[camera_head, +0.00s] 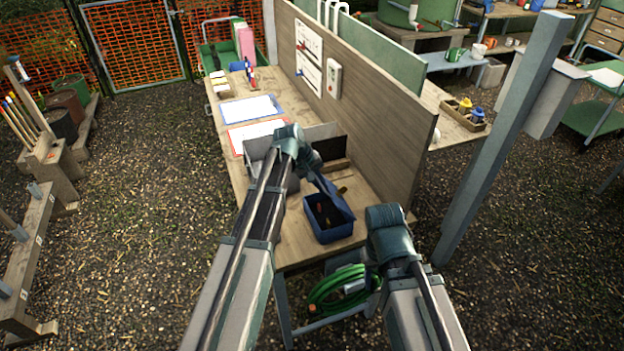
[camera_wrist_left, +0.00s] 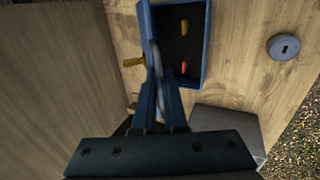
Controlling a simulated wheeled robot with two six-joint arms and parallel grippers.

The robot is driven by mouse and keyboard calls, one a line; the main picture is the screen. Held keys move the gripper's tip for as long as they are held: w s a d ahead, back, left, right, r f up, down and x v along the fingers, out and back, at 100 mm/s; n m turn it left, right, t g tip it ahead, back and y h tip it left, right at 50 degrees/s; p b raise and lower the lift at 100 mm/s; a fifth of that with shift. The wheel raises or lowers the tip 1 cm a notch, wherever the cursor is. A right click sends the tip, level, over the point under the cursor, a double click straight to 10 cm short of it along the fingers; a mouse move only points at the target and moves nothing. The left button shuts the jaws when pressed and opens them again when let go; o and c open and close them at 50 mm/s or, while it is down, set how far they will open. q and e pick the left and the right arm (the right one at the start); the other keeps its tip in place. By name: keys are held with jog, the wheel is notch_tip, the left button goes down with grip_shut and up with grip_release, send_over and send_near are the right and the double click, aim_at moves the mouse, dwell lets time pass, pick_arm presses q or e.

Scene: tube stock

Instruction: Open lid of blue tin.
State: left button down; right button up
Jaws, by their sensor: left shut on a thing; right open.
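The blue tin (camera_head: 327,236) stands on the near end of the wooden bench, with its dark inside showing. Its blue lid (camera_head: 338,198) stands raised along the right rear side. In the left wrist view the tin (camera_wrist_left: 206,45) is open, with small yellow and red pieces inside. There the lid (camera_wrist_left: 147,28) is seen nearly edge-on. My left gripper (camera_wrist_left: 160,85) is shut on the lid's edge; its fingers partly hide that edge. In the head view my right arm is at the tin's lower right; its jaws are hidden.
A tall wooden panel (camera_head: 385,115) stands along the bench's right side. A yellow-handled item (camera_wrist_left: 132,62) lies beside the lid. A round blue-grey disc (camera_wrist_left: 284,47) lies on the bench. A green hose (camera_head: 325,292) hangs below.

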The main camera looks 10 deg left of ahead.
pick_arm(q)
jog(key=w+d+r+g+y+p, duration=0.1)
jog(key=d, duration=0.1)
jog(key=w+d+r+y+p, duration=0.1)
jog(key=w+d+g+y+p, duration=0.1)
jog(key=w+d+y, duration=0.1)
jog(key=shift+d+r+g, duration=0.3)
jog(key=shift+d+r, duration=0.05)
jog(key=shift+r, duration=0.05)
jog(key=shift+w+d, duration=0.4)
jog(key=shift+d, duration=0.3)
jog(key=shift+w+d, duration=0.4)
jog(key=shift+d, duration=0.3)
pick_arm(e)
jog(key=shift+r, duration=2.4)
pick_arm(q)
jog(key=c, duration=1)
grip_release()
jog(key=shift+r+p, duration=0.1)
jog(key=shift+p, duration=0.25)
pick_arm(e)
jog(key=shift+r, duration=0.1)
pick_arm(q)
notch_tip(320, 180, up, 14)
jog(key=p, duration=1.3)
jog(key=shift+a+f+p, duration=0.15)
jog(key=shift+f+p, duration=0.05)
jog(key=shift+p, duration=0.15)
pick_arm(e)
notch_tip(320, 180, up, 14)
